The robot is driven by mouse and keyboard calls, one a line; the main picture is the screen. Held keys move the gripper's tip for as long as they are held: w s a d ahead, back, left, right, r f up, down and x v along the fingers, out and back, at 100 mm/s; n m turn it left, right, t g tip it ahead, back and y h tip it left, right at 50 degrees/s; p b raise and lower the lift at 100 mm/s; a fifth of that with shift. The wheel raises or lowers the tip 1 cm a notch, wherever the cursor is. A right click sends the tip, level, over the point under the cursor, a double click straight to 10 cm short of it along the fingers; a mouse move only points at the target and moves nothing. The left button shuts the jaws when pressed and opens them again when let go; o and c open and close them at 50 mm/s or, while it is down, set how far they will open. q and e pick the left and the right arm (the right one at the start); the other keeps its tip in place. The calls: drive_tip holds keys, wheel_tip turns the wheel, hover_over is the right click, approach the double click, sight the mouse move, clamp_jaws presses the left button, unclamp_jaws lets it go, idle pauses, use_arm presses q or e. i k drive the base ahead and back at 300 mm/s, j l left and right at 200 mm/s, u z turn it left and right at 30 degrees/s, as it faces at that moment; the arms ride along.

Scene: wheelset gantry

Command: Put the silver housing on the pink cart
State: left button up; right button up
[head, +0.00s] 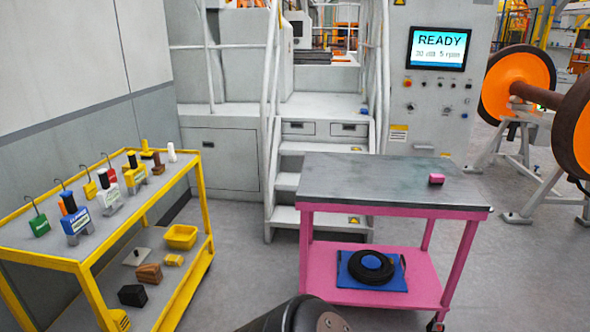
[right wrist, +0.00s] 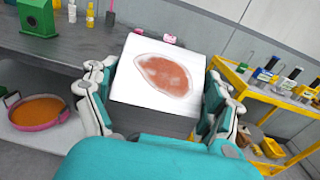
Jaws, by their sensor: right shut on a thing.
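The pink cart (head: 316,270) stands right of centre in the head view, with a grey top (head: 385,185). A small pink block (head: 436,180) lies on that top, and the rest of it is bare. In the right wrist view my right gripper (right wrist: 157,85) is shut on a pale box-shaped part (right wrist: 128,93) with a reddish-brown oval on its face. It may be the silver housing; its colour alone does not settle this. No other silver housing is clear in view. My left gripper is in neither view, and the right one is out of the head view.
A blue mat with a black ring (head: 372,268) lies on the cart's lower shelf. A yellow-framed cart (head: 85,262) with several tools and boxes stands at left. Steps (head: 290,182) rise behind; an orange wheelset (head: 520,85) is at right. Floor between the carts is clear.

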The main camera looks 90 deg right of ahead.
sight(374, 179)
drive_tip(key=l+z, duration=0.2)
drive_tip(key=z, duration=0.2)
drive_tip(key=l+z, duration=0.15)
drive_tip(key=z, duration=0.3)
drive_tip(key=i+l+z, duration=0.1)
drive_tip(key=z, duration=0.3)
drive_tip(key=i+l+z, duration=0.1)
drive_tip(key=z, duration=0.35)
drive_tip(key=i+l+z, duration=0.1)
drive_tip(key=z, duration=0.3)
drive_tip(key=i+l+z, duration=0.2)
drive_tip(key=i, duration=0.25)
drive_tip(key=i+l+z, duration=0.15)
drive_tip(key=i+l, duration=0.2)
drive_tip(key=i+l+z, duration=0.2)
drive_tip(key=i, duration=0.75)
